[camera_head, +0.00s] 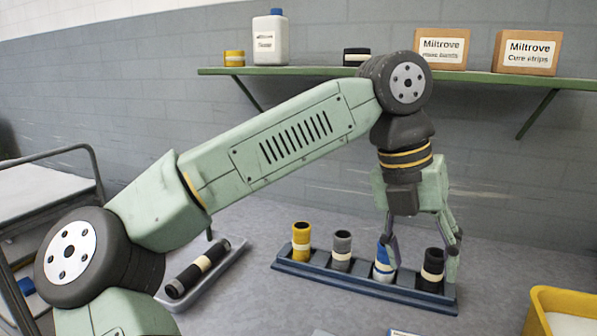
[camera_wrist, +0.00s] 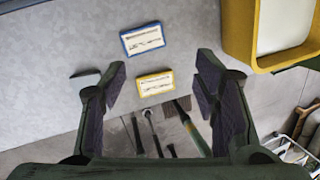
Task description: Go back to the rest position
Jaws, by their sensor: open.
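My gripper (camera_head: 424,258) is open and hangs pointing down at the right end of a blue rack (camera_head: 340,283) in the head view. Its fingers overlap the blue cylinder (camera_head: 383,262) and the black cylinder (camera_head: 432,268) in that picture. In the wrist view the gripper (camera_wrist: 160,78) has its fingers wide apart with nothing held between them. My arm reaches across from the lower left. A yellow cylinder (camera_head: 301,242) and a grey cylinder (camera_head: 341,250) also stand upright in the rack.
A black cylinder (camera_head: 196,269) lies in a grey tray (camera_head: 228,262). A yellow bin (camera_head: 537,310) stands at the right. A green shelf (camera_head: 310,71) with a jug and boxes is behind. The wrist view shows a blue-edged card (camera_wrist: 142,39), a yellow-edged card (camera_wrist: 154,83) and several tools.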

